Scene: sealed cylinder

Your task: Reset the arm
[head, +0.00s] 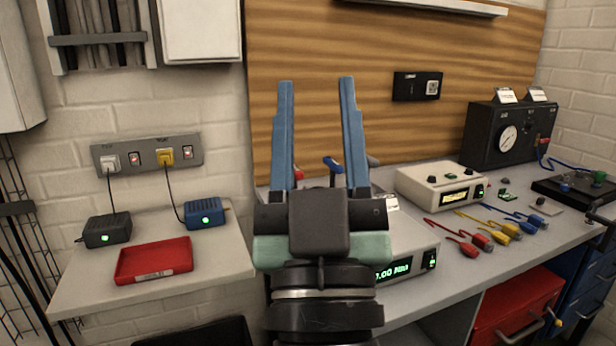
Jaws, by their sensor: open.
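My gripper (317,100) stands upright in the middle of the head view, its two long blue fingers spread apart and pointing up. Nothing is between the fingers. It is in front of the wooden back panel (420,45) and hides part of the workbench behind it. My wrist and arm run down to the bottom edge of the picture. No sealed cylinder can be made out.
A side shelf (90,290) at left holds a red tray (153,262), a black adapter (107,231) and a blue adapter (205,212). The workbench (405,180) at right holds a display instrument (415,245), a cream meter (440,187), colored leads (500,230) and a gauge box (508,135).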

